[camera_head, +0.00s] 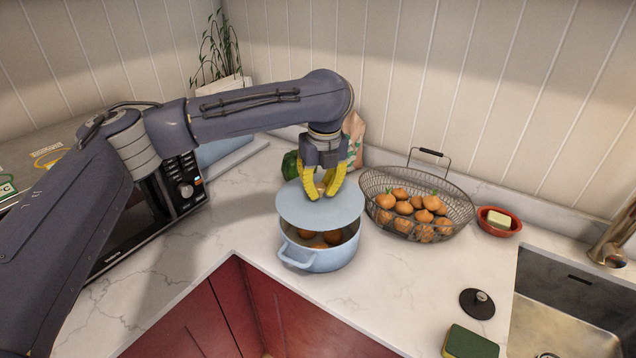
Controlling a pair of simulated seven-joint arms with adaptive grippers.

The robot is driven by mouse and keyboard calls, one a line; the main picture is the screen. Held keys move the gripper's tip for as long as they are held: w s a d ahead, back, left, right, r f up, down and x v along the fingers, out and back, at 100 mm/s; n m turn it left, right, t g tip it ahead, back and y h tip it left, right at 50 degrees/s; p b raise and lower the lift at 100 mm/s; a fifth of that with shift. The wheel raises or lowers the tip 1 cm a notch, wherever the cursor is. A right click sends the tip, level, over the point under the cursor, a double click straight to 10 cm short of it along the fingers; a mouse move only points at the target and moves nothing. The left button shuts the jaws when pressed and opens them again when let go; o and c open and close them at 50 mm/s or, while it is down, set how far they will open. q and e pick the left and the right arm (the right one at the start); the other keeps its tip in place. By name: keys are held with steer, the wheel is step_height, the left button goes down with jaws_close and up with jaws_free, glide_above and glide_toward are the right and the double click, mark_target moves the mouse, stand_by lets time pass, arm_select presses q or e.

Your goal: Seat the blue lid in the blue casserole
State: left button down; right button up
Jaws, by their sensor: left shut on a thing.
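The blue lid (318,209) is a pale blue disc held level above the blue casserole (318,259). My left gripper (322,196), with yellow fingers, points down and is shut on the lid's knob, which the fingers mostly hide. The casserole stands on the counter near its inner corner, with a handle toward the front left. A gap shows between the lid and the pot's front rim, and round orange-brown items (318,241) are visible inside. The lid hides the pot's back rim, so I cannot tell if it touches there. My right gripper is not in view.
A wire basket (460,203) of orange-brown produce stands right of the casserole. A red soap dish (500,221), a dark round lid (477,303), a sponge (470,342) and the sink (560,310) lie farther right. A microwave (178,186) stands at left.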

arm_select(q)
steer(key=shift+f, duration=2.5)
steer(key=shift+f, duration=0.5)
steer(key=c, duration=1.3)
jaws_free()
steer(key=r, duration=0.4)
steer(key=s+r, duration=0.1)
steer(key=r, duration=0.7)
steer(key=shift+s+d, duration=0.25)
